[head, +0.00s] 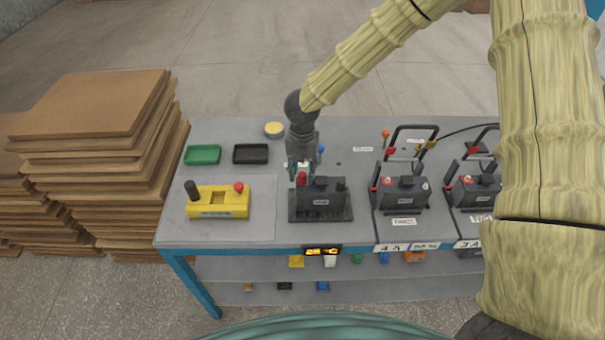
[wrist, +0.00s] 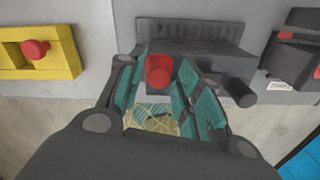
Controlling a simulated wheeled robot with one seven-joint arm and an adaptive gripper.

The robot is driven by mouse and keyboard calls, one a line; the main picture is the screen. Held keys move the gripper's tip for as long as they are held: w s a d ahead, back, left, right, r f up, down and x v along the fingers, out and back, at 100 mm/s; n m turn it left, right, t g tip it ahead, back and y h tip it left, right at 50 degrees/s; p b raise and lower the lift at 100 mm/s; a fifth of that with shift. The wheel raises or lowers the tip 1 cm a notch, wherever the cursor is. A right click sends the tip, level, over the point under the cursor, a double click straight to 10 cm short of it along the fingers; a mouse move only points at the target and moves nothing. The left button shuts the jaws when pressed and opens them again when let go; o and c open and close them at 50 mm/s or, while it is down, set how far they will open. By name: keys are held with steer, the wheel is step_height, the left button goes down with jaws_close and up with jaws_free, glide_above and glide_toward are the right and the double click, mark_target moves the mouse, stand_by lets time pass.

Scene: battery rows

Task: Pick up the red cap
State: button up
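The red cap (head: 301,177) sits on the left end of a dark grey battery (head: 321,200) that stands on the table. In the wrist view the red cap (wrist: 159,71) shows between the teal-lined fingers of my gripper (wrist: 160,78). In the head view my gripper (head: 299,167) points down right at the cap. The fingers look spread on either side of the cap, with a small gap on the right. I cannot tell whether the left finger touches it.
A yellow box (head: 218,202) with a red knob and a black post stands to the left. Green (head: 203,154) and black (head: 251,153) trays lie behind it. More batteries with upright handles (head: 402,192) stand to the right. Cardboard stacks (head: 95,130) flank the table's left side.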

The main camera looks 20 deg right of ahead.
steer(key=shift+f, duration=0.65)
steer(key=c, duration=0.5)
steer(key=shift+r, duration=0.1)
steer(key=shift+r+b, duration=0.3)
steer(key=shift+r, duration=0.25)
steer(key=shift+r+b, duration=0.5)
steer(key=shift+r, duration=0.45)
steer(key=s+b, duration=0.1)
steer(key=s, duration=0.4)
steer(key=s+r+b, duration=0.1)
steer(key=s+b, duration=0.1)
steer(key=s, duration=0.3)
steer(key=s+d+b, duration=0.1)
steer(key=s+b, duration=0.1)
steer(key=s, duration=0.4)
steer(key=shift+r, duration=0.4)
